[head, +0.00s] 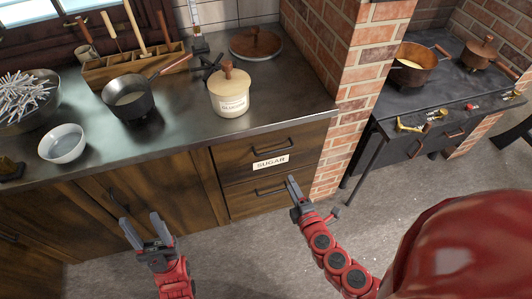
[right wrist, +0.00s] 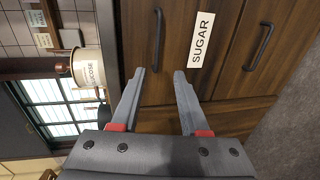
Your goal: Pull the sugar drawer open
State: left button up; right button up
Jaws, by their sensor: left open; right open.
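The sugar drawer (head: 230,157) is the upper of two wooden drawers under the counter and looks closed. Its white SUGAR label (head: 271,162) is on its lower front, below a dark bar handle (head: 271,147). In the right wrist view, turned sideways, the handle (right wrist: 157,40) lies ahead of the gap between my right fingertips. My right gripper (head: 293,181) is open and empty, in front of the drawers; it also shows in the right wrist view (right wrist: 158,72). My left gripper (head: 140,217) is open and empty, before the cabinet doors to the left.
The lower drawer (head: 240,202) has its own handle (head: 270,191). A brick pillar (head: 344,120) stands just right of the drawers. On the counter are a lidded canister (head: 230,98), a saucepan (head: 128,100) and a bowl (head: 63,146). The floor before the drawers is clear.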

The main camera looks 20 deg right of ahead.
aim_at(275, 151)
jog(key=x, duration=1.7)
jog(key=shift+w+d+r, duration=0.15)
jog(key=shift+w+d, duration=0.1)
jog(key=shift+w, duration=0.05)
grip_shut()
dwell(0.8)
